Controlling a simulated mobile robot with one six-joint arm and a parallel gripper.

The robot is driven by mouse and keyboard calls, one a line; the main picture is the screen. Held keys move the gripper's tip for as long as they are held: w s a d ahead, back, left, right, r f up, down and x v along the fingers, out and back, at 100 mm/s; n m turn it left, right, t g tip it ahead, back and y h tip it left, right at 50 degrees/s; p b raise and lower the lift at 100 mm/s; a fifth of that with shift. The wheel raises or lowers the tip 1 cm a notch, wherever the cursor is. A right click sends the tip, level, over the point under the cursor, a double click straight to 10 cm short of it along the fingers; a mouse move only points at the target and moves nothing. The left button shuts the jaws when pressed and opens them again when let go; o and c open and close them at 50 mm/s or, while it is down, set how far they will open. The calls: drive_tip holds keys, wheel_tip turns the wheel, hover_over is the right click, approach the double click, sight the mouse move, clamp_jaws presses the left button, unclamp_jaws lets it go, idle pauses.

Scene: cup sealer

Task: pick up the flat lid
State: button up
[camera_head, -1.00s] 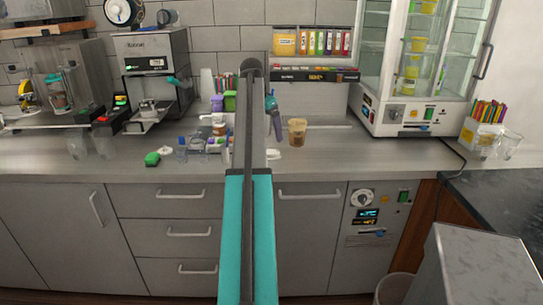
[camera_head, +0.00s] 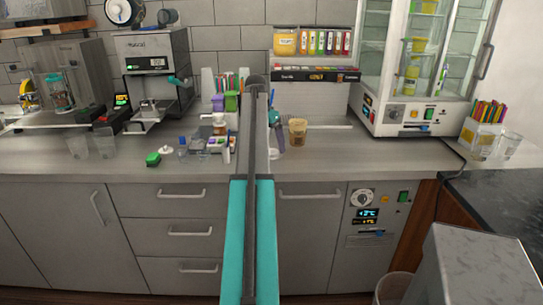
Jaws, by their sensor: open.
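My arm rises through the middle of the view and hides part of the counter. The end of my gripper (camera_head: 278,143) shows just right of the arm, pointing down close over the counter, left of a brown cup. Its jaws are open, with nothing seen held. A small pale patch (camera_head: 274,155), perhaps the flat lid, lies on the counter under the gripper, mostly hidden by the arm. Another small white piece (camera_head: 166,149) lies apart on the left; I cannot tell whether it is a flat lid.
The brown cup (camera_head: 298,131) stands close right of my gripper. A green piece (camera_head: 153,159), clear cups (camera_head: 105,141) and small bottles stand left. A coffee machine (camera_head: 152,73) and a glass cabinet (camera_head: 425,70) stand farther out. The counter right of the brown cup is clear.

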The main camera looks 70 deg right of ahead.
sight(272, 151)
drive_tip(key=shift+p+x, duration=0.35)
drive_tip(key=shift+x, duration=1.6)
drive_tip(key=shift+d, duration=0.1)
drive_tip(key=shift+c, duration=0.5)
drive_tip(key=c, duration=1.1)
drive_tip(key=shift+o, duration=0.2)
